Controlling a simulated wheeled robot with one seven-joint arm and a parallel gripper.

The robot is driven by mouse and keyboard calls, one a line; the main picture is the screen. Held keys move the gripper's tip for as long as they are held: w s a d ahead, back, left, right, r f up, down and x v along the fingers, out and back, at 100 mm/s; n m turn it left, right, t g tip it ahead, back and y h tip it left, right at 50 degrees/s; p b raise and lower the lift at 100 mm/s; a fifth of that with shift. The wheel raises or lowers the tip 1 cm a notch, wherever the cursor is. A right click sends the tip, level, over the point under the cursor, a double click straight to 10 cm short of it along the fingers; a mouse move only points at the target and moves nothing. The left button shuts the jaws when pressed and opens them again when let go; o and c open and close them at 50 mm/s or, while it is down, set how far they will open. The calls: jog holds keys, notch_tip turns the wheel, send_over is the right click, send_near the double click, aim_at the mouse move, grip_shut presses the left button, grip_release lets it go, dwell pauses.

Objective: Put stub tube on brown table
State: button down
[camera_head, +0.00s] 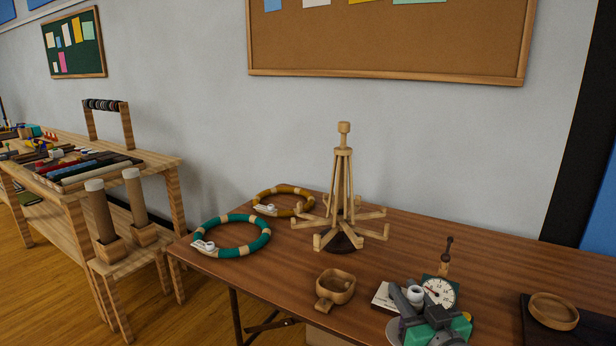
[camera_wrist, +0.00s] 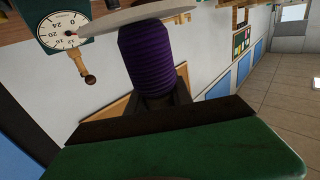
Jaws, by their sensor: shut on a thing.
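The brown table (camera_head: 490,258) fills the lower right of the head view. My gripper (camera_head: 418,308) is low over its near side, in front of the dial scale. In the wrist view, a purple ribbed tube with a pale round disc (camera_wrist: 150,55) stands out from between my dark fingers (camera_wrist: 163,98). My gripper is shut on it. I take this to be the stub tube, though no label shows. In the head view my gripper hides most of it. Whether it touches the table cannot be told.
The dial scale (camera_head: 440,291) stands close behind my gripper. A wooden stand with spread arms (camera_head: 342,190), green ring (camera_head: 235,250), yellow-brown ring (camera_head: 284,213) and small wooden bowl (camera_head: 336,284) are on the table. A dark tray (camera_head: 575,330) holds a wooden dish. Tabletop is clear right of the stand.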

jog(key=w+a+r+n+y+p, duration=0.1)
jog(key=w+a+r+p, duration=0.2)
jog(key=p, duration=1.5)
notch_tip(320, 180, up, 4)
jog(key=shift+a+f, duration=0.2)
jog(key=shift+a, duration=0.35)
jog(key=shift+a+f, duration=0.1)
jog(key=shift+f, duration=0.35)
